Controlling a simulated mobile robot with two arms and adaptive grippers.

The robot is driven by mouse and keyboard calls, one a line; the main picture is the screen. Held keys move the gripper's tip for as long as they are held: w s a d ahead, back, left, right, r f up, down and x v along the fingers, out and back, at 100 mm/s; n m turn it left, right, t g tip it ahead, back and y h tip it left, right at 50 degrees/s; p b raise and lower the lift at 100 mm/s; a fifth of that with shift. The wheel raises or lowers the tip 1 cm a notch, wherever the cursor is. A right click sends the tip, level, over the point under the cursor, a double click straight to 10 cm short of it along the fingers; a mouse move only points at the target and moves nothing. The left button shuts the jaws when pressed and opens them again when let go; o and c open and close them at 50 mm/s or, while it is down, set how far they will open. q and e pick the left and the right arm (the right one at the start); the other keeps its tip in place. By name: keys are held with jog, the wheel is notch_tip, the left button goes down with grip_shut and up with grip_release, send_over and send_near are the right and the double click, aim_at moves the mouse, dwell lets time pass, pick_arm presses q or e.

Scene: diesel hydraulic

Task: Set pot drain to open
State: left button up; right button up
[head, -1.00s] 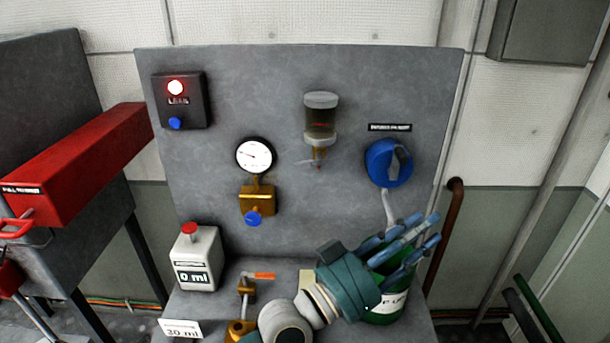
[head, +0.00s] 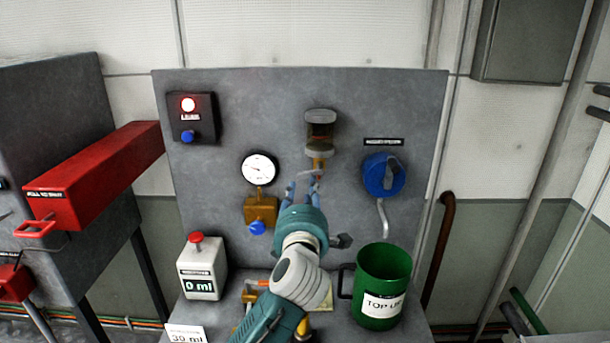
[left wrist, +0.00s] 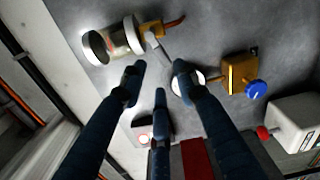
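A clear pot (head: 320,128) with a grey cap and brownish contents hangs on the grey panel. Below it are a brass fitting (head: 319,162) and a thin pale lever (head: 308,174), which slants down to the left. My left gripper (head: 303,184) is just below the lever, its blue fingers pointing up at it. In the left wrist view the pot (left wrist: 118,42) and the lever (left wrist: 158,46) lie beyond the fingertips. The left gripper (left wrist: 157,72) is open, fingers spread and empty; whether one touches the lever I cannot tell. My right gripper is out of view.
A gauge (head: 259,169) and a brass regulator (head: 261,211) are left of the gripper. A green jug (head: 383,280) and a white 0 ml container (head: 203,268) stand on the shelf below.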

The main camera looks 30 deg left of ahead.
aim_at(304, 174)
pick_arm(q)
jog(key=p+x, duration=0.2)
jog(key=x, duration=0.7)
jog(key=shift+w+a, duration=0.15)
jog(key=shift+w, duration=0.15)
grip_shut()
